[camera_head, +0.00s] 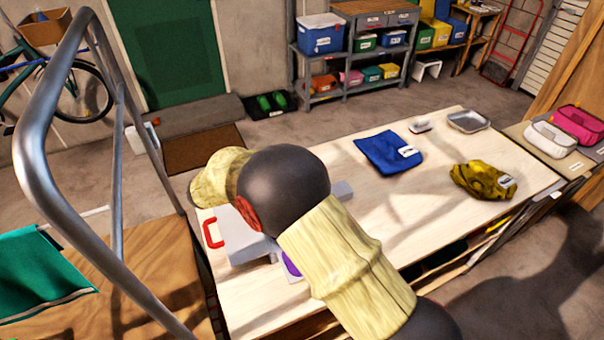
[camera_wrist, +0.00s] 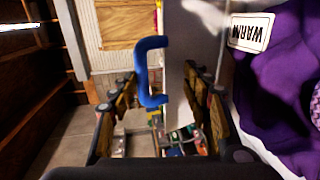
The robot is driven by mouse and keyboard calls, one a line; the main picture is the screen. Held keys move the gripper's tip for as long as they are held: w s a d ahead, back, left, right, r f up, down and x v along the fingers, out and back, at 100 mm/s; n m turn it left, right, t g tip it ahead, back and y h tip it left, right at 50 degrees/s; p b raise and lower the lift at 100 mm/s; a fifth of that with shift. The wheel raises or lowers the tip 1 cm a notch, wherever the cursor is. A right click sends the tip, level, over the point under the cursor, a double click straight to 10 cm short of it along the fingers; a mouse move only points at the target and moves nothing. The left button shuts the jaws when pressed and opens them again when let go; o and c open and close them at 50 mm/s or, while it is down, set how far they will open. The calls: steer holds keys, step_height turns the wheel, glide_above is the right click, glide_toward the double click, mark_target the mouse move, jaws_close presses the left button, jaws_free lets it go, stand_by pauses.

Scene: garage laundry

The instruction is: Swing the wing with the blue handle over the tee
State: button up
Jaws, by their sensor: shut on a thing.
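The blue handle (camera_wrist: 148,70) shows in the wrist view on the edge of a pale grey wing (camera_wrist: 180,55), which stands edge-on to the camera. My gripper (camera_wrist: 158,92) has its fingers on both sides of the handle and is shut on it. The purple tee (camera_wrist: 285,85) lies just right of the wing, with a white "WARM" label. In the head view, my arm hides the gripper, the blue handle and most of the folding board. A grey part of the board (camera_head: 247,246), a red handle (camera_head: 213,232) and a sliver of purple (camera_head: 291,264) show.
On the pale wooden table (camera_head: 350,210), a blue folded cloth (camera_head: 390,152), a yellow-brown cloth (camera_head: 483,180) and a grey tray (camera_head: 468,121) lie to the right. A metal rail (camera_head: 60,190) stands at left. The middle of the table is partly clear.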

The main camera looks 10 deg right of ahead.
steer(key=shift+s+f, duration=0.2)
steer(key=shift+f, duration=0.25)
steer(key=v, duration=1.2)
steer(key=shift+w+r, duration=0.1)
steer(key=shift+r, duration=0.3)
steer(key=shift+c, duration=0.9)
steer(key=s+d+r+g+y, duration=0.25)
steer(key=s+d+y, duration=0.2)
steer(key=d, duration=0.25)
steer(key=s+d+r+g+y, duration=0.1)
steer(key=s+d+r+y, duration=0.2)
steer(key=s+d, duration=0.35)
steer(key=s+d+r+m+t+y, duration=0.2)
steer(key=s+t+y, duration=0.4)
steer(key=s, duration=1)
steer(key=shift+s+y, duration=0.2)
steer(key=shift+y, duration=0.85)
